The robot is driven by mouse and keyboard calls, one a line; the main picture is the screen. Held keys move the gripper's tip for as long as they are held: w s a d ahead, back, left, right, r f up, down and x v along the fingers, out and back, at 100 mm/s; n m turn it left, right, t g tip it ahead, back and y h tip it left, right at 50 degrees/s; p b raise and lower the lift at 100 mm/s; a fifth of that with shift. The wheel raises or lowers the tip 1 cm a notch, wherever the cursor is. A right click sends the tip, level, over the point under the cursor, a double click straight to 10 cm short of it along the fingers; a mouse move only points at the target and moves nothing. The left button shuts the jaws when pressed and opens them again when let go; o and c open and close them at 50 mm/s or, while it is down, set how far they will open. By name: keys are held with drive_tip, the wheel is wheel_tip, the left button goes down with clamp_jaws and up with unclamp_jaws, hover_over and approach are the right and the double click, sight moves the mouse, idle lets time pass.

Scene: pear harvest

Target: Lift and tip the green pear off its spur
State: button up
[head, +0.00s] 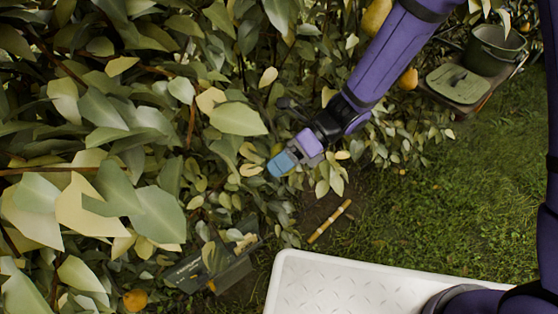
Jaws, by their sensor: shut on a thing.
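My gripper (280,164), with blue finger pads, is at the edge of the pear tree's foliage near the middle of the head view. My purple arm reaches down to it from the upper right. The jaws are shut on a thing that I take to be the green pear. I cannot make out the pear itself or its spur; the pads and the leaves around them hide them. Leaves lie close on the left of the pads and below them.
A grey box (232,272) and a banded stick (329,221) lie low. Grass at right is clear.

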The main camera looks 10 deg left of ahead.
idle(0.5)
drive_tip(key=shift+s+d+f, duration=0.15)
drive_tip(key=shift+s+d, duration=0.3)
drive_tip(key=shift+s, duration=0.25)
drive_tip(key=shift+s+d+f, duration=0.2)
drive_tip(key=shift+s+d, duration=0.2)
drive_tip(key=shift+s, duration=0.3)
drive_tip(key=shift+s+d+f, duration=0.15)
drive_tip(key=shift+s+d, duration=0.3)
drive_tip(key=shift+s, duration=0.25)
